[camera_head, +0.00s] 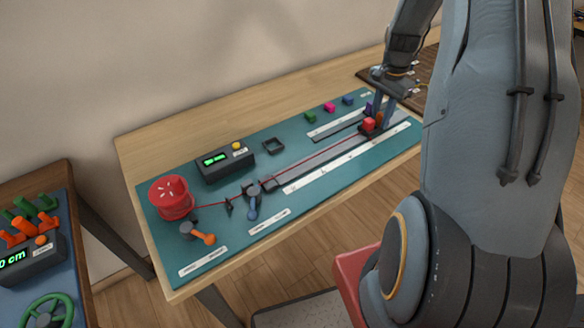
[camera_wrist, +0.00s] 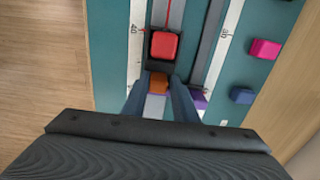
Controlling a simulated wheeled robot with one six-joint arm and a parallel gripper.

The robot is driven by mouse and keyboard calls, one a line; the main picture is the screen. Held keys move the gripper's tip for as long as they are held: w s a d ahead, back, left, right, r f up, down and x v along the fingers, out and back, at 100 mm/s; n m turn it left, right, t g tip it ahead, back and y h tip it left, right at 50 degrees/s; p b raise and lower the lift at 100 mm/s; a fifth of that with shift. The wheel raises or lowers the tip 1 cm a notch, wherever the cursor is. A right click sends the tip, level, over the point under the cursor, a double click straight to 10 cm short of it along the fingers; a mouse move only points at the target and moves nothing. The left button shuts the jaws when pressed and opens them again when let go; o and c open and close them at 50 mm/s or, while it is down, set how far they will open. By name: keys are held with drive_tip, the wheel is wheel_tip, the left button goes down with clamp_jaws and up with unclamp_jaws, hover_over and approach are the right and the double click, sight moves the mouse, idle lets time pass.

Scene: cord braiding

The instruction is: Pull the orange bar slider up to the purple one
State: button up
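The orange bar slider (camera_wrist: 158,82) sits right behind the red block (camera_wrist: 164,46) on the long track. In the head view the orange slider (camera_head: 379,117) is partly hidden by my fingers. The purple slider (camera_wrist: 199,98) is on the parallel track to the right in the wrist view, partly covered by a finger. In the head view the purple piece (camera_head: 369,107) shows just behind my gripper (camera_head: 380,119). My gripper (camera_wrist: 159,88) points down with one finger on each side of the orange slider. Whether the fingers press on it I cannot tell.
A red cord runs along the track from the red spool (camera_head: 171,197) to the red block. White scales (camera_head: 340,160) line the tracks. Green, pink (camera_wrist: 265,48) and blue (camera_wrist: 242,96) blocks sit beyond the purple track. A display box (camera_head: 225,162) stands farther left.

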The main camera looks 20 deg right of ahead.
sight(382, 114)
drive_tip(key=shift+s+r+p, duration=0.1)
drive_tip(key=shift+s+p, duration=0.25)
drive_tip(key=shift+s, duration=0.15)
drive_tip(key=r, duration=0.1)
drive_tip(key=r+p, duration=0.2)
drive_tip(key=shift+w+r, duration=0.25)
drive_tip(key=shift+r+p, duration=0.8)
drive_tip(key=shift+r, duration=0.7)
drive_tip(key=shift+w, duration=0.1)
drive_tip(key=s+a+r+n, duration=0.2)
drive_tip(key=s+a+n, duration=0.2)
drive_tip(key=a, duration=0.5)
drive_tip(key=s+a+r+n+t+b, duration=0.1)
drive_tip(key=s+a+r+n, duration=0.1)
drive_tip(key=s+a+n, duration=0.3)
drive_tip(key=s+a+r+n+b, duration=0.1)
drive_tip(key=s+a+r+n, duration=0.2)
drive_tip(key=s+a, duration=0.6)
drive_tip(key=a+n, duration=0.2)
drive_tip(key=a, duration=0.3)
drive_tip(key=shift+s+a, duration=0.35)
